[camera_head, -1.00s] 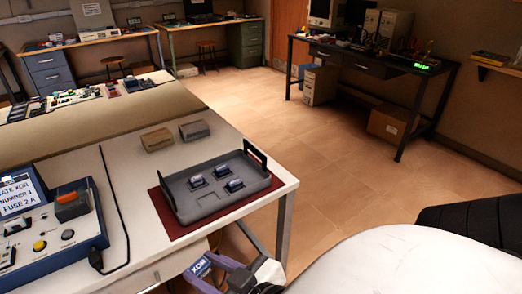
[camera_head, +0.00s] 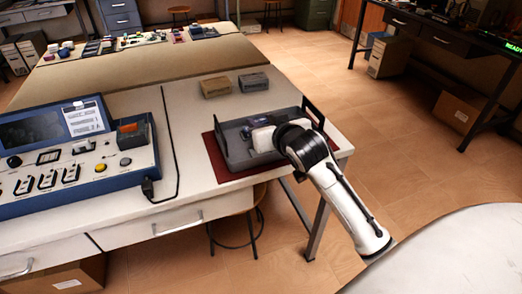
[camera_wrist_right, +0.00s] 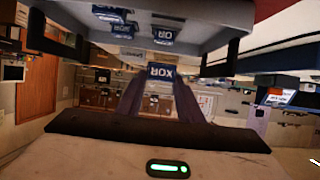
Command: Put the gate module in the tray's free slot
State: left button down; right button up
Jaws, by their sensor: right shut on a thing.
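The held gate module (camera_wrist_right: 162,73), blue with an XOR label, is between the fingers of my right gripper (camera_wrist_right: 160,90) in the right wrist view. In the head view my right gripper (camera_head: 262,139) is over the grey tray (camera_head: 240,164), and its hand hides the held module and part of the tray. In the wrist view, which looks upside down, other blue modules (camera_wrist_right: 164,36) sit in the tray at the top, apart from the held one. The free slot cannot be made out. My left gripper is not in view.
The tray stands on a red mat (camera_head: 213,160) near the table's right edge. Two small boxes, one tan (camera_head: 216,87) and one grey (camera_head: 254,82), stand behind it. A blue test console (camera_head: 75,160) and its black cable are to the left.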

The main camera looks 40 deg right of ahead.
notch_tip(320, 180, down, 8)
jog(key=shift+f+b, duration=0.15)
jog(key=shift+b, duration=0.35)
jog(key=shift+a, duration=0.1)
